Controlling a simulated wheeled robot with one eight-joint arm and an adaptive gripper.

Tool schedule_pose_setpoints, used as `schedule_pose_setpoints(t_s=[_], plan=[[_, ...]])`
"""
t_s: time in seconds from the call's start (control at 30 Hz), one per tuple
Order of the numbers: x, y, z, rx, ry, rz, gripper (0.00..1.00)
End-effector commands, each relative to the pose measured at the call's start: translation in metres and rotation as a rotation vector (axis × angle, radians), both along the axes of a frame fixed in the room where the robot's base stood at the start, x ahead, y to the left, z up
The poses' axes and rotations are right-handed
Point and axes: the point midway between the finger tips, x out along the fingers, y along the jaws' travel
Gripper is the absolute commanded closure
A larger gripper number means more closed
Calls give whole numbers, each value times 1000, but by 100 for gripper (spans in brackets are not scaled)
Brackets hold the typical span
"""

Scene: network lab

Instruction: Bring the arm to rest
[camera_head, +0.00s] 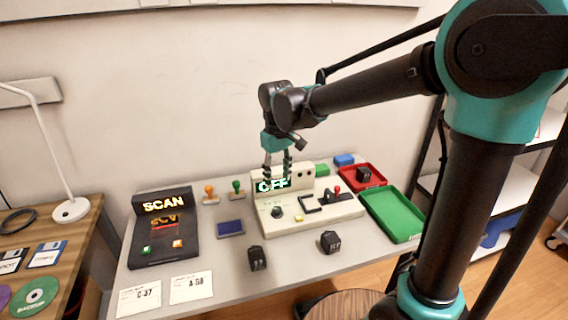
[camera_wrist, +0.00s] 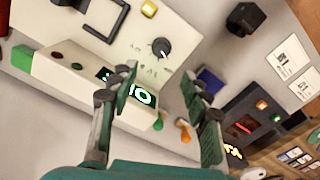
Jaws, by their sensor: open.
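My arm reaches in from the right and my gripper (camera_head: 277,172) points down over the back of the white console (camera_head: 325,217). In the wrist view my gripper (camera_wrist: 163,88) has its two fingers apart, with nothing between them but the console's lit display (camera_wrist: 140,92) behind. The gripper looks empty and above the console; whether a fingertip touches it I cannot tell. The console carries a dark knob (camera_head: 277,212), a yellow button (camera_head: 299,218) and a red-topped lever (camera_head: 337,190). The fingers partly hide the display in the head view.
A black SCAN unit (camera_head: 165,247) stands left on the grey table. Orange (camera_head: 210,194) and green (camera_head: 237,189) stamps stand near the gripper. Dark blocks (camera_head: 257,258) (camera_head: 330,241) lie in front. Red (camera_head: 375,179) and green (camera_head: 398,221) trays are right. A lamp (camera_head: 68,208) stands far left.

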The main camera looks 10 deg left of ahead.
Motion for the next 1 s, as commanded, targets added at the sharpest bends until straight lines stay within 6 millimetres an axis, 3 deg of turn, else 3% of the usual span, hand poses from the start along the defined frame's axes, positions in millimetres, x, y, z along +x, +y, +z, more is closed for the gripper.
schedule_pose_setpoints(t_s=[0.13,0.27,0.4,0.6,0.8,1.0], plan=[[5,-43,-11,22,-28,-92,52],[4,-110,-30,58,-80,-241,52],[-11,-180,-54,95,-146,-414,52],[-51,-263,-91,134,-245,-647,52],[-87,-306,-116,154,-319,-800,52],[-98,-317,-124,159,-342,-845,52]])
